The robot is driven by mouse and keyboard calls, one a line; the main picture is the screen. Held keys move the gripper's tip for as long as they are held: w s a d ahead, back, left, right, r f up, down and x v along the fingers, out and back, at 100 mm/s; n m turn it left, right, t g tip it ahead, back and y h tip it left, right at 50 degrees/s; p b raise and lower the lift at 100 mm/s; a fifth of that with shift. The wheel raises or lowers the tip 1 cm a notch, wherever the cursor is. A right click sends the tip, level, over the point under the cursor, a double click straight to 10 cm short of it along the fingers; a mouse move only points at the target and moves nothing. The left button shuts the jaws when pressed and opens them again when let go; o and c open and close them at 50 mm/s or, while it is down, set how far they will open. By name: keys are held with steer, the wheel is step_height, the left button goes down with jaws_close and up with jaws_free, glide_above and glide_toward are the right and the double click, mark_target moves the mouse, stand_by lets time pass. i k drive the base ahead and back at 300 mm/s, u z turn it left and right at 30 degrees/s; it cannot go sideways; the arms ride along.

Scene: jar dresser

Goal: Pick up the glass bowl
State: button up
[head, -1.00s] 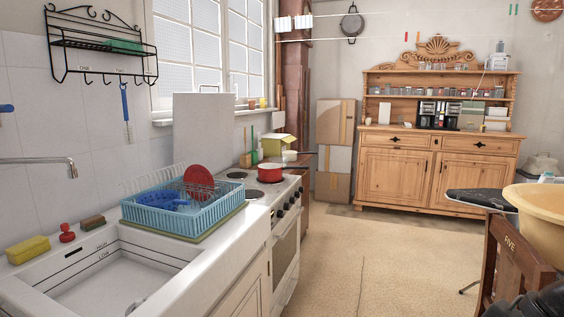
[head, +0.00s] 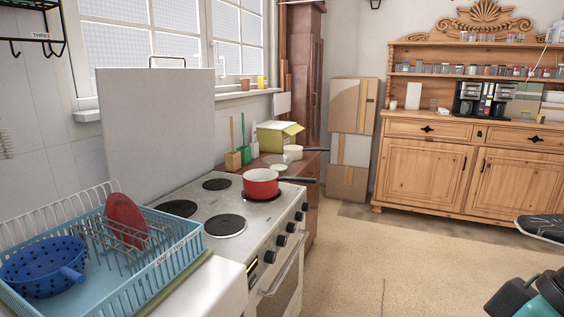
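I cannot make out a glass bowl for certain. A small pale round dish (head: 279,168) sits on the brown counter just beyond the stove, but I cannot tell if it is glass. Small glass jars (head: 470,70) line the shelf of the wooden dresser (head: 424,172) at the back right, and a small clear vessel (head: 433,104) seems to stand on its worktop at the left.
The white stove (head: 190,205) carries a red pot (head: 261,183), its handle pointing right. A blue dish rack (head: 170,262) with a blue colander (head: 42,266) is at the lower left. Cardboard boxes (head: 352,135) stand left of the dresser. Open floor (head: 400,260) lies before it.

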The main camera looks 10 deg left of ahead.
mark_target(278, 165)
steer(key=z, duration=0.15)
steer(key=i, duration=3.2)
steer(key=u, duration=2.6)
